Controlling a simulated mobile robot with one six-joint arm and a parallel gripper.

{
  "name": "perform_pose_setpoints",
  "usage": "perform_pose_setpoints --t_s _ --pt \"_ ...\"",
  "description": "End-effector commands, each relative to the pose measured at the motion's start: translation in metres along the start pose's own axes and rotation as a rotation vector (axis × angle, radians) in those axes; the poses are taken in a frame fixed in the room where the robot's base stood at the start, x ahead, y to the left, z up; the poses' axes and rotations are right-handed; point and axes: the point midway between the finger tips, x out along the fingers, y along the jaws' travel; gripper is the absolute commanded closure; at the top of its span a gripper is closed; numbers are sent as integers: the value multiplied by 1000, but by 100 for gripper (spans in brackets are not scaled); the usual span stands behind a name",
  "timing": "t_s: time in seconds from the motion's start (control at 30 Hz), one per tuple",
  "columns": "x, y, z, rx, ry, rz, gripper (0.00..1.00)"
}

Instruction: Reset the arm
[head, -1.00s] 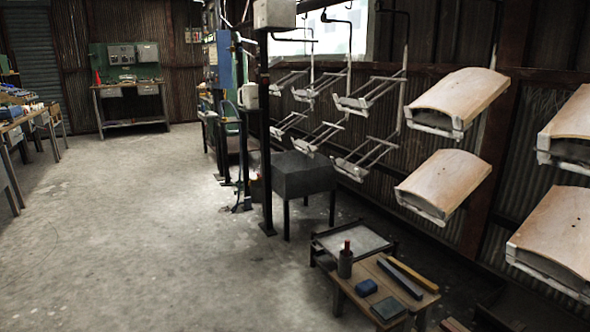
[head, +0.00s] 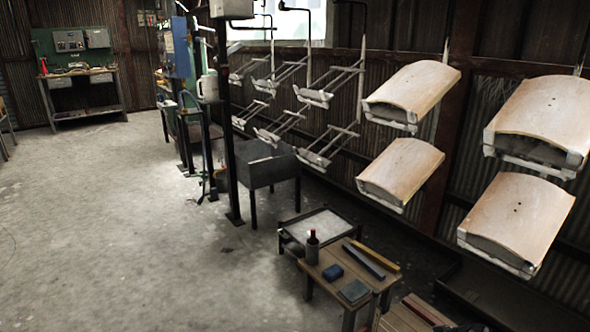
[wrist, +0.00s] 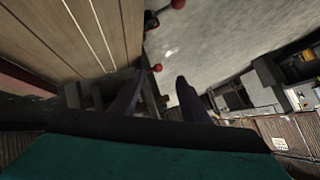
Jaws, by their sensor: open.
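My gripper (wrist: 157,90) shows in the wrist view as two dark fingers standing apart, with a gap between them. Nothing is held in the gap. The fingers point away over a slatted wooden surface (wrist: 85,40) at the left and grey floor (wrist: 235,40) at the right. A dark green part fills the bottom of that view. In the head view I cannot make out my gripper, so its place in the room is unclear.
Curved wooden panels (head: 412,92) hang on the conveyor hangers (head: 318,97) along the right wall. A dark box-shaped stand (head: 268,168) is behind. The left floor is clear.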

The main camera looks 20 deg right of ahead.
Motion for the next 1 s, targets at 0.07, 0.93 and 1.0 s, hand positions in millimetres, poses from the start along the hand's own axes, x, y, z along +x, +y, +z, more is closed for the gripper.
perform_pose_setpoints --t_s 0.07,0.93,1.0 --pt "20 -33 -5 36 -57 -28 58" --pt "135 -306 42 335 -700 -15 58" --pt "135 -326 48 347 -748 7 58"
